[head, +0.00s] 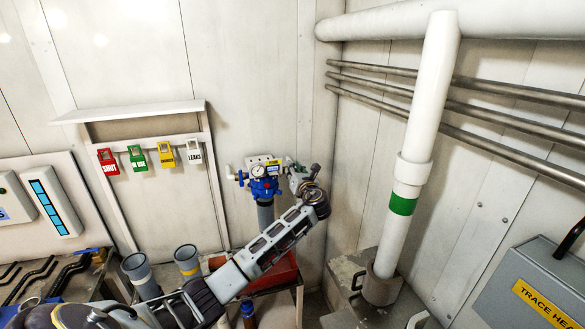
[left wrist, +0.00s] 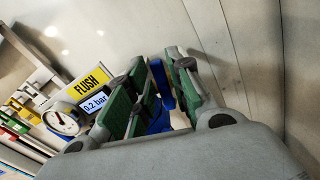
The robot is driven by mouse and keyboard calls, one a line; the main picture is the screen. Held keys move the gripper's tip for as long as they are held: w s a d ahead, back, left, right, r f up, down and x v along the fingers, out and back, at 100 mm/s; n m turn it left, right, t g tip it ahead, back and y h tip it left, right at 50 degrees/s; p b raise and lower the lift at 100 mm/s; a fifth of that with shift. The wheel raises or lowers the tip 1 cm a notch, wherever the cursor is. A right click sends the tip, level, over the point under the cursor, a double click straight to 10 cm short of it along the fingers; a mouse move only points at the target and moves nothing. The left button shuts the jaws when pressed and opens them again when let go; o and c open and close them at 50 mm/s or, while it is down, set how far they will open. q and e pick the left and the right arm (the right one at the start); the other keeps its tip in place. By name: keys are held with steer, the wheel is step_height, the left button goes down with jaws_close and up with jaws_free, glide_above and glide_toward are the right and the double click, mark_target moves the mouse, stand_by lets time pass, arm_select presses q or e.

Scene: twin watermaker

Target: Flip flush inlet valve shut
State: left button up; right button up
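The blue flush valve assembly (head: 264,187) with a round gauge (head: 258,170) stands in the back corner, on top of a grey-blue pipe. My left gripper (head: 298,175) is just right of it, pointing at its right side. In the left wrist view the green-padded fingers (left wrist: 162,92) are apart. A blue part of the valve (left wrist: 161,88) shows in the gap between them; I cannot tell whether the pads touch it. The yellow FLUSH label (left wrist: 88,82), a 0.2 bar readout (left wrist: 95,104) and the gauge (left wrist: 62,120) are left of the fingers. The valve handle's exact position is partly hidden. My right gripper is out of view.
A white vertical pipe (head: 418,140) with a green band stands at right. Coloured tags (head: 138,157) hang on a rack at left. Two grey open-topped cylinders (head: 187,262) and a red tray (head: 275,272) are below. A grey trace-heating box (head: 540,285) is at lower right.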

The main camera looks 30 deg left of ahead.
arm_select(q)
steer(key=shift+x, duration=0.95)
steer(key=shift+c, duration=0.4)
jaws_close()
steer(key=shift+a, duration=0.1)
steer(key=shift+s+a+n+p, duration=0.15)
steer(key=shift+s+n+p, duration=0.1)
steer(key=shift+n, duration=0.5)
steer(key=shift+s+a+n+p, duration=0.15)
steer(key=shift+n+p, duration=0.05)
steer(key=shift+n, duration=0.55)
